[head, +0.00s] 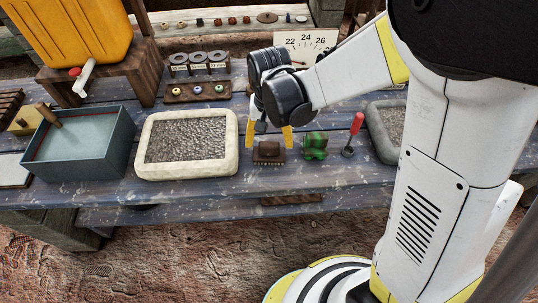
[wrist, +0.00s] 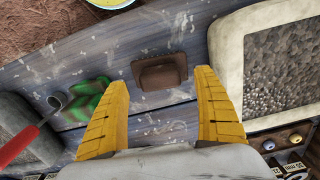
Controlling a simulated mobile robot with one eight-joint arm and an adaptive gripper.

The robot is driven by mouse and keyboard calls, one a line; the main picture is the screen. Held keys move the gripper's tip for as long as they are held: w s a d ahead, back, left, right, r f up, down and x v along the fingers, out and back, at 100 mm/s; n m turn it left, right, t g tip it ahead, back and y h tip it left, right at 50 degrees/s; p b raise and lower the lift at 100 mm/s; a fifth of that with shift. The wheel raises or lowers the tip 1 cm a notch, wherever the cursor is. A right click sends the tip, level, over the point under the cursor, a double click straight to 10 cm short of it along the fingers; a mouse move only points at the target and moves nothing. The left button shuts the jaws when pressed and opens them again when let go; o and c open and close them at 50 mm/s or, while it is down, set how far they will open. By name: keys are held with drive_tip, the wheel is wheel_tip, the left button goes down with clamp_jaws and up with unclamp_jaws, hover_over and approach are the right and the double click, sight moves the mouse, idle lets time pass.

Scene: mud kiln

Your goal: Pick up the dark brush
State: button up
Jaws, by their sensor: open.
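A small dark brown block with a raised grip (head: 268,152) sits on the blue-grey plank table; it looks like the dark brush, though bristles are not clear. It also shows in the wrist view (wrist: 158,75), between the fingertips and slightly beyond them. My gripper (head: 268,146) is open, with yellow fingers pointing down, one to each side of the brush. In the wrist view the gripper (wrist: 160,80) has nothing between its pads close in. Gaps show between the brush and both fingers, and I see no contact.
A green object (head: 314,145) and a red-handled tool (head: 354,132) stand to the right. A cream-rimmed gravel tray (head: 236,158) is close on the left, with a blue-grey basin (head: 128,150) beyond it. Bare planks lie in front of the brush, up to the table edge.

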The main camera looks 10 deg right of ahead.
wheel_tip(320, 180, down, 2)
drive_tip(key=shift+f, duration=0.25)
drive_tip(key=shift+r, duration=0.15)
drive_tip(key=c, duration=1.4)
drive_tip(key=shift+o, duration=0.2)
wheel_tip(320, 180, up, 5)
drive_tip(key=shift+f+p, duration=0.2)
drive_tip(key=shift+p, duration=0.95)
drive_tip(key=s+d+r+p, duration=0.4)
drive_tip(key=s+d+r, duration=0.2)
drive_tip(key=d, duration=0.3)
drive_tip(key=shift+s+d+r, duration=0.2)
drive_tip(key=shift+s+d, duration=0.05)
drive_tip(key=shift+s, duration=0.1)
